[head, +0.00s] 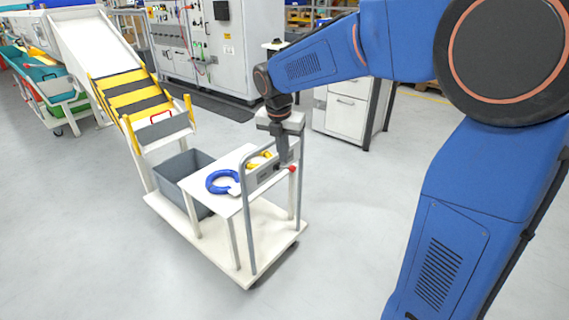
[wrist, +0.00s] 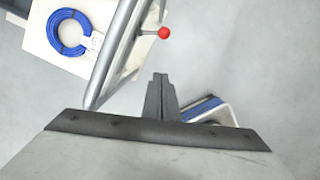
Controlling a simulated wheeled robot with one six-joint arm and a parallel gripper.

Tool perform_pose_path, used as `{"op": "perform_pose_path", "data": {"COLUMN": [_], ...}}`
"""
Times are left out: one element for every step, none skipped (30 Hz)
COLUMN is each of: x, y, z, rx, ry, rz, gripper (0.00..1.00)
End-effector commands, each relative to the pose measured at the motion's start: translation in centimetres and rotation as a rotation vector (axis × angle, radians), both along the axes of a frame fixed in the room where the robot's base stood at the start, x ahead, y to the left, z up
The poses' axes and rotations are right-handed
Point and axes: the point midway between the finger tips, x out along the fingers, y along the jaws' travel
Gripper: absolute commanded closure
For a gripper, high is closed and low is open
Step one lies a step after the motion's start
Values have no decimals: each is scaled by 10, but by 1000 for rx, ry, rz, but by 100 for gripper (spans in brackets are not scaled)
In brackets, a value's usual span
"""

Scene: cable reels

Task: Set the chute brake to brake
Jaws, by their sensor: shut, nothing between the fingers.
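A lever with a red ball knob (head: 292,169) sticks out at the right of a grey plate (head: 265,171) on the cart's handle frame. In the wrist view the red knob (wrist: 163,33) shows beyond my fingertips, on a short stem by the plate's edge. I take this lever for the chute brake; its setting cannot be read. My gripper (head: 284,161) points down beside the plate, just above and left of the knob in the head view. Its fingers (wrist: 158,77) are shut and empty, apart from the knob in the wrist view.
The cart (head: 237,240) carries a white table top (head: 233,158) with a blue cable coil (head: 222,181), a yellow coil and a grey bin (head: 180,168). A yellow-striped chute (head: 130,90) slopes down to it. A grey frame post (head: 299,190) stands close to my gripper.

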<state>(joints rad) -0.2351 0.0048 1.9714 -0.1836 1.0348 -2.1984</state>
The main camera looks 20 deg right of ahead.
Motion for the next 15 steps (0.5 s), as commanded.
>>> {"op": "perform_pose_path", "data": {"x": [-1,-2,-4,-5,-5,-6,-7,-7,-8,-8,-8,-8,-8,-9,-9], "y": [1,1,1,1,2,2,2,2,2,2,2,2,2,2,2], "z": [9,14,20,24,27,31,34,36,38,40,41,42,42,42,43], "rx": [0,1,1,0,0,0,1,1,0,0,0,0,0,0,1], "ry": [-1,-2,-2,-1,-1,-1,-1,-1,0,0,0,0,0,0,1], "rz": [0,0,0,0,0,0,0,0,0,0,0,0,0,0,0], "gripper": [100,100,100,100,100,100,100,100,100,100,100,100,100,100,100]}}
